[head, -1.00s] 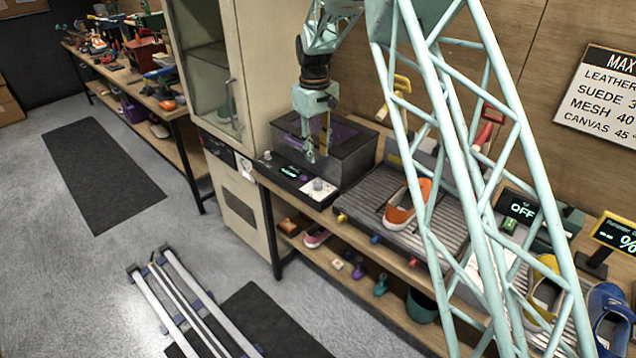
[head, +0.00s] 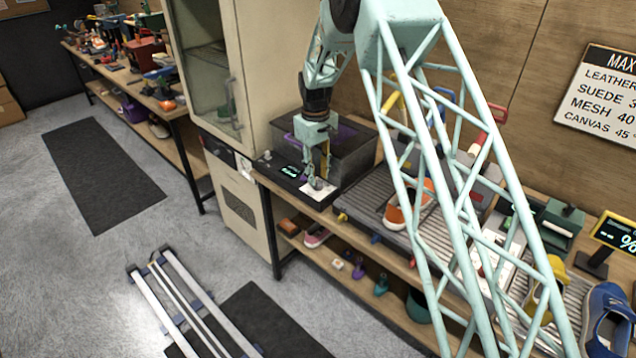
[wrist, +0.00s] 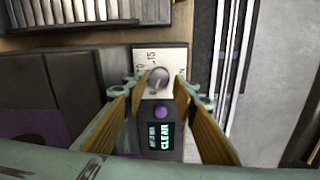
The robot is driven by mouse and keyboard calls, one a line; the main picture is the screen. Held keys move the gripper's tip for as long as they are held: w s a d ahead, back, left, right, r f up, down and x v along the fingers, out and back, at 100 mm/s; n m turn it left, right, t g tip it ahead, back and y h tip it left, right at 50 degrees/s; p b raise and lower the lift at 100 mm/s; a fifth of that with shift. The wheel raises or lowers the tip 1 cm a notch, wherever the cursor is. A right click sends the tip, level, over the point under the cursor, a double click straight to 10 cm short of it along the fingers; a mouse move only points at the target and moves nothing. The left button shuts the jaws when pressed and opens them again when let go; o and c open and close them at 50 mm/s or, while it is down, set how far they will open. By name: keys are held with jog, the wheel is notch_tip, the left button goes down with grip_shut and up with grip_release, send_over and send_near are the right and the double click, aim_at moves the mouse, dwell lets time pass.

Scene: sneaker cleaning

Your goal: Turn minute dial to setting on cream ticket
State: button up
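The minute dial (wrist: 158,79) is a round grey knob on a pale plate (wrist: 174,55) with printed marks, "15" among them. In the head view the same plate (head: 318,192) sits at the front of the dark box, and the dial is mostly hidden by my gripper. My gripper (wrist: 160,90) is open, with one wooden-looking finger on each side of the dial; I cannot tell whether they touch it. It also shows low over the plate in the head view (head: 318,180). I cannot make out a cream ticket for certain; a small pale card (head: 244,166) is on the cabinet.
A purple button (wrist: 161,113) and a small display reading "CLEAR" (wrist: 165,137) are beside the dial. The dark open box (head: 350,160) stands behind the panel. An orange shoe (head: 398,215) is on the ribbed tray to the right. The cabinet (head: 215,75) is close on the left.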

aim_at(318, 182)
jog(key=shift+f, duration=1.75)
jog(key=c, duration=0.6)
